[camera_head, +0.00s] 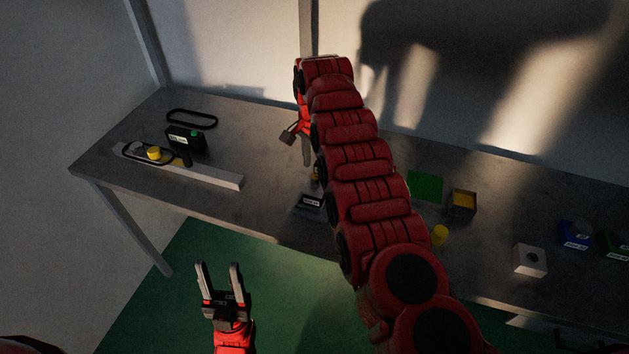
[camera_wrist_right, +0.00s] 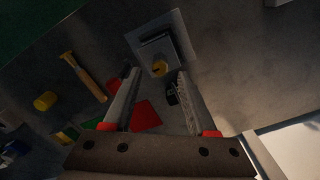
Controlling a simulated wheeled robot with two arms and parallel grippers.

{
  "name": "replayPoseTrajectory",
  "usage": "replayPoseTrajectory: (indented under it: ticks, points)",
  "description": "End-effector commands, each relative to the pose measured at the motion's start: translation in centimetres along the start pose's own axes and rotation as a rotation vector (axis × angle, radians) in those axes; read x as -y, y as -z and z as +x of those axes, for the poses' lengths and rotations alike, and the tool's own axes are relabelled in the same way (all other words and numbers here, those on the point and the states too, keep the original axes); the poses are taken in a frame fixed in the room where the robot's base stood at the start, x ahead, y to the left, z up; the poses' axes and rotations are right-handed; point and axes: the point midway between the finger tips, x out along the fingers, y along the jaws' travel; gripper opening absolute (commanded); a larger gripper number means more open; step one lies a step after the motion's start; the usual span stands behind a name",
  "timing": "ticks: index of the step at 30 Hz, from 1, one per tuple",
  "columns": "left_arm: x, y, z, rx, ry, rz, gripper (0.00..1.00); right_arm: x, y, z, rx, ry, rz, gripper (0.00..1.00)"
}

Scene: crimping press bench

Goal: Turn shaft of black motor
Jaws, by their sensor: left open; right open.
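The black motor (camera_head: 311,201) sits on a grey plate near the front edge of the bench, partly hidden by my right arm in the head view. It also shows in the right wrist view (camera_wrist_right: 156,38), with its yellow shaft end (camera_wrist_right: 158,69) facing my right gripper. My right gripper (camera_wrist_right: 159,73) is open and empty. In the wrist picture the yellow end appears between its fingertips, with no visible contact; the distance is unclear. In the head view this gripper (camera_head: 297,143) hangs behind the motor. My left gripper (camera_head: 219,269) is open and empty, in front of the bench over the green floor.
A pale rail (camera_head: 212,177), a black device (camera_head: 185,139) and a black belt (camera_head: 192,118) lie on the left. A green square (camera_head: 425,186), a yellow-topped box (camera_head: 463,204), a yellow cylinder (camera_head: 440,234) and a white block (camera_head: 529,260) lie right of my arm.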

Motion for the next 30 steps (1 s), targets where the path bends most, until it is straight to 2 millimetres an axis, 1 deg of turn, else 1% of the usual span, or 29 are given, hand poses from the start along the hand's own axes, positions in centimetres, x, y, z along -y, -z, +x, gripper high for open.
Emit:
replayPoseTrajectory:
  ticks: [1, 3, 7, 11, 17, 18, 20, 24, 26, 27, 30]
  points:
    - [0.1, 0.2, 1.1, 0.0, 0.0, 0.0, 0.52, -0.2, -0.1, 1.0, 0.005, -0.009, 0.0, 0.57]
    - [0.1, 0.3, 1.6, 0.0, 0.0, 0.0, 0.52, -0.2, -0.1, 2.4, 0.003, -0.005, 0.0, 0.57]
    - [0.1, 0.2, 1.5, 0.0, 0.0, 0.0, 0.52, -0.1, 0.1, 4.4, 0.003, -0.002, 0.0, 0.57]
    - [0.1, 0.2, 1.5, 0.0, 0.0, 0.0, 0.52, 0.1, 0.0, 5.1, 0.001, 0.002, 0.0, 0.57]
    - [0.1, 0.2, 1.4, 0.0, 0.0, 0.0, 0.52, 0.1, 0.0, 5.2, 0.002, 0.003, 0.0, 0.57]
    - [0.1, 0.2, 1.4, 0.0, 0.0, 0.0, 0.52, 0.1, 0.0, 5.2, 0.002, 0.003, 0.0, 0.5]
    - [0.1, 0.2, 1.4, 0.0, 0.0, 0.0, 0.52, 0.1, 0.0, 5.2, 0.002, 0.002, 0.0, 0.4]
    - [0.1, 0.2, 1.4, 0.0, 0.0, 0.0, 0.52, 0.0, 0.0, 5.2, 0.002, 0.002, 0.0, 0.14]
    - [0.1, 0.2, 1.4, 0.0, 0.0, 0.0, 0.52, 0.0, 0.0, 5.2, 0.002, 0.002, 0.0, 0.04]
    - [0.1, 0.2, 1.4, 0.0, 0.0, 0.0, 0.52, 0.0, 0.0, 5.2, 0.002, 0.002, 0.0, 0.0]
    - [0.1, 0.2, 1.4, 0.0, 0.0, 0.0, 0.52, 0.0, 0.0, 5.2, 0.002, 0.002, 0.0, 0.0]
